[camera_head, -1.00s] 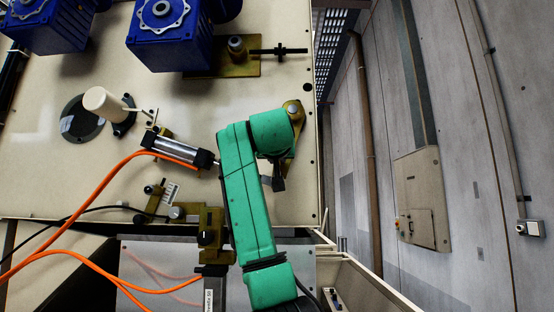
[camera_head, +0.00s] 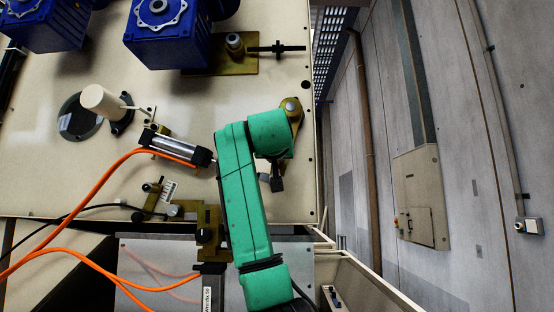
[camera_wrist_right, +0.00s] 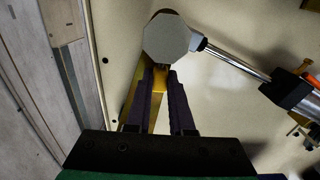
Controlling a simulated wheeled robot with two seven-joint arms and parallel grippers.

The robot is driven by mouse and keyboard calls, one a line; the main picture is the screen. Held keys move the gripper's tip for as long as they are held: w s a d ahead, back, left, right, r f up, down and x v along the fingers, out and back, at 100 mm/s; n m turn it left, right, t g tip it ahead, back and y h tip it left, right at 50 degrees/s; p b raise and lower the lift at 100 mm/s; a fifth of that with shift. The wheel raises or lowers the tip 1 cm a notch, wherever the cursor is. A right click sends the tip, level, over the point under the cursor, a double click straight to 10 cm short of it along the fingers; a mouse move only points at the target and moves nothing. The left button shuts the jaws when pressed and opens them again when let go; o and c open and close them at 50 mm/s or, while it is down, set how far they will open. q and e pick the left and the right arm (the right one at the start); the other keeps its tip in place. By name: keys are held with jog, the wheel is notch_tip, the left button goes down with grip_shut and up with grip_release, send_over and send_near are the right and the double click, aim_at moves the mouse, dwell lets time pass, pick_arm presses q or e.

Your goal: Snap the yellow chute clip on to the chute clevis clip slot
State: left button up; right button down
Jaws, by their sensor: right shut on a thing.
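My right arm is the green one in the head view, and it hides most of its gripper there. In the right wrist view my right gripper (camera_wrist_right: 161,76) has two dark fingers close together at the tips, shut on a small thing. A bit of yellow shows at the tips; I cannot tell the clip's outline. A grey eight-sided end piece (camera_wrist_right: 166,38) is just beyond the fingertips, hiding the clevis slot. The cylinder rod (camera_wrist_right: 235,64) runs to this piece from the right. A brass-coloured lever (camera_wrist_right: 129,98) lies behind the fingers. My left gripper is not in view.
The silver cylinder (camera_head: 174,147) with orange hoses lies left of my arm on the beige panel (camera_head: 60,180). A brass bracket (camera_head: 292,106) is at the panel's right edge. Blue gearboxes (camera_head: 168,35) are at the top. A grey wall stands to the right.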

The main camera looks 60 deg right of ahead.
jog(key=shift+w+f, duration=0.1)
jog(key=shift+f, duration=0.2)
jog(key=c, duration=0.8)
grip_release()
jog(key=shift+c, duration=0.2)
jog(key=shift+o, duration=0.7)
jog(key=shift+w+a+r, duration=0.1)
jog(key=shift+w+a, duration=0.05)
jog(key=b+v, duration=0.5)
jog(key=v, duration=0.9)
jog(key=shift+a, duration=0.3)
jog(key=shift+r, duration=0.1)
jog(key=shift+a, duration=0.1)
